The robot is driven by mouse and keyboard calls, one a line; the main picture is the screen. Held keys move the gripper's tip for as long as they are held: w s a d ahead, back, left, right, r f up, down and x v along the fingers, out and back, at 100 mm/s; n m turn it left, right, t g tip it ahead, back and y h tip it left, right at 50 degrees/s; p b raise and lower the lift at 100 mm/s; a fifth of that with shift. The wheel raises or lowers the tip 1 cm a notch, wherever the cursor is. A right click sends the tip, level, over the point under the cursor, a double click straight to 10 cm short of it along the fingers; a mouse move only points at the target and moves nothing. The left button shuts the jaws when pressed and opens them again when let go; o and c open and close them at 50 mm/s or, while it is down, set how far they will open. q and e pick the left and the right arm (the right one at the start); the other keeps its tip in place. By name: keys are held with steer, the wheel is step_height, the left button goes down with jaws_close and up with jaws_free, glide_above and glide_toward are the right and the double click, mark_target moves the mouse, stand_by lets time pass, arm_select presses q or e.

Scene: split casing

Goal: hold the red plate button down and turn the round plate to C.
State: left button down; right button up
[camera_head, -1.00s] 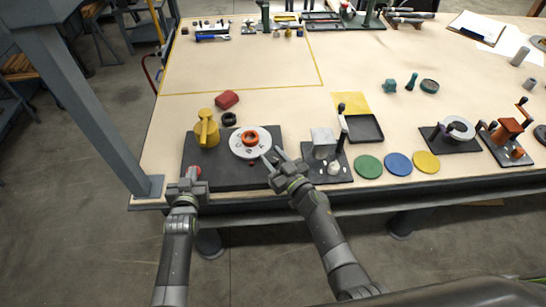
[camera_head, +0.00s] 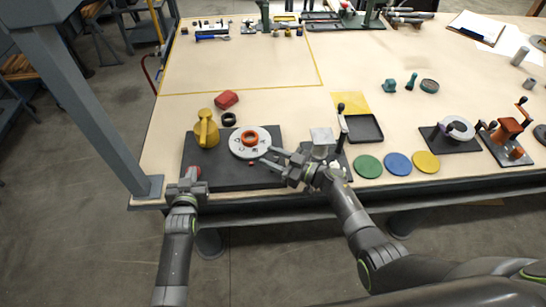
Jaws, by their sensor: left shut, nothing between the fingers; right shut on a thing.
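The round plate (camera_head: 239,147) is a pale grey disc with an orange-red ring at its centre. It sits on a dark base (camera_head: 232,179) near the table's front edge. The red button (camera_head: 197,172) is at the base's left front, partly hidden by my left gripper (camera_head: 188,183). That gripper is shut and empty at the button; whether it presses it down is too small to tell. My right gripper (camera_head: 269,156) reaches in from the right and is shut at the plate's lower right rim. The exact grip is hard to see. The plate's letters are not readable.
A yellow jug-shaped part (camera_head: 207,130) stands at the base's back left. A black ring (camera_head: 229,119) and a red block (camera_head: 227,99) lie behind. A lever fixture (camera_head: 342,125) stands close right, with green (camera_head: 368,166), blue (camera_head: 398,164) and yellow (camera_head: 426,162) discs beyond.

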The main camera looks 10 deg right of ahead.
stand_by(0.3)
steer(key=o, duration=0.9)
steer(key=shift+o, duration=0.2)
steer(key=v, duration=1.2)
steer(key=shift+s, duration=0.1)
